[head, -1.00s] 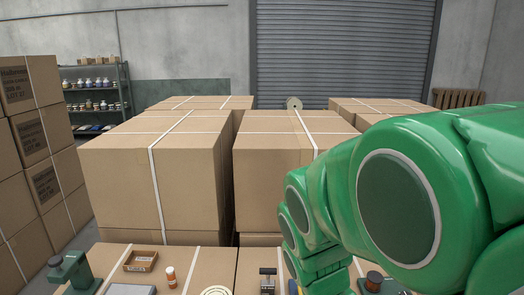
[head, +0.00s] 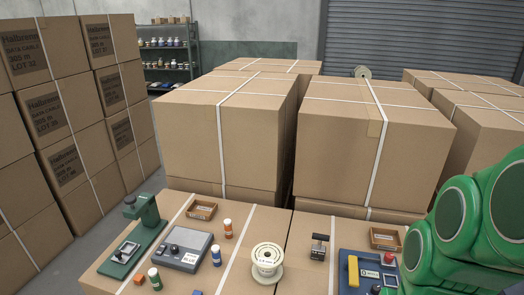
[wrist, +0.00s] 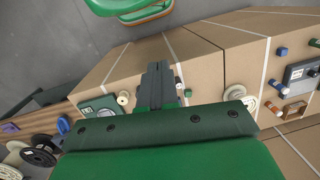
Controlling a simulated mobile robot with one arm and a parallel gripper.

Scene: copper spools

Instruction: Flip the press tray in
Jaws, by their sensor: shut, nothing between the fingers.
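A green press (head: 146,212) stands at the left end of the carton bench in the head view. A small pale-framed tray (head: 125,252) sits low on its base; I cannot tell how far in it is. My arm shows at the right edge of the head view, and its fingertips are not seen there. In the wrist view my gripper (wrist: 157,72) is shut and empty, above the cartons. A green device with a light plate (wrist: 100,108) shows there beside the fingers; I cannot tell whether it is the same press.
On the bench are a grey labelled box (head: 185,250), a pale spool (head: 267,262), a black-handled stamp (head: 318,247), a blue device with a yellow handle (head: 365,272), wooden trays and small bottles. Large strapped cartons (head: 365,150) rise behind. Stacked cartons (head: 70,120) stand left.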

